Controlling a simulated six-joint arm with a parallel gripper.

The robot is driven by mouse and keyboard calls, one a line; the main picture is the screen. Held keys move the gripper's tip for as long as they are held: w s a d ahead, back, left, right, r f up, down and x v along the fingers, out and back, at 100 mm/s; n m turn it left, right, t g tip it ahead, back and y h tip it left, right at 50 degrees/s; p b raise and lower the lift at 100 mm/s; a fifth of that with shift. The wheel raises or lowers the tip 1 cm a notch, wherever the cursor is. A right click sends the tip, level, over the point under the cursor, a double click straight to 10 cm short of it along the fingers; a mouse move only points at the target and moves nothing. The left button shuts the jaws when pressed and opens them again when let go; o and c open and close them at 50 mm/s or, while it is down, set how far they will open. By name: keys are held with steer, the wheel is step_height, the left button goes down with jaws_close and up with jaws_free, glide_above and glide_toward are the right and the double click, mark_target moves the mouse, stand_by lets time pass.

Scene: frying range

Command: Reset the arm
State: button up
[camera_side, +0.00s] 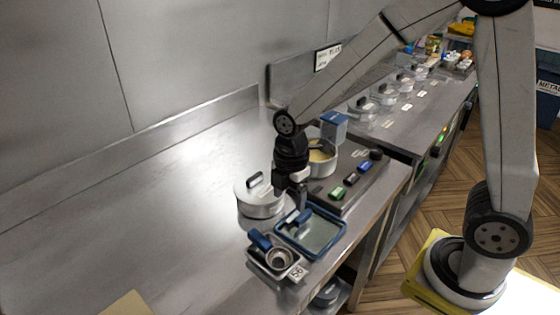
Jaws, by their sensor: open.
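My gripper (291,203) hangs pointing down over the steel counter (140,215), above the blue-rimmed tray (325,243). It is open, and I see nothing held in it. A blue-handled tool (297,217) lies at the tray's left side, just below the fingers; I cannot tell whether they touch it. A lidded pot (261,203) stands to the left of the gripper. An open pot with yellowish contents (321,163) stands behind it, partly hidden by my wrist.
A small tray with a blue-handled round tool (277,257) sits at the counter's front edge, with a number tag (297,273). A panel with coloured blocks (352,180) lies to the right. Several lidded pots (385,95) line the back.

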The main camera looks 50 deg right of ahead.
steer(key=s+d+m+t, duration=0.2)
steer(key=s+d+m, duration=0.3)
steer(key=m, duration=1.2)
steer(key=shift+s+d+f+m, duration=0.2)
steer(key=shift+s+m, duration=0.2)
steer(key=shift+s, duration=0.45)
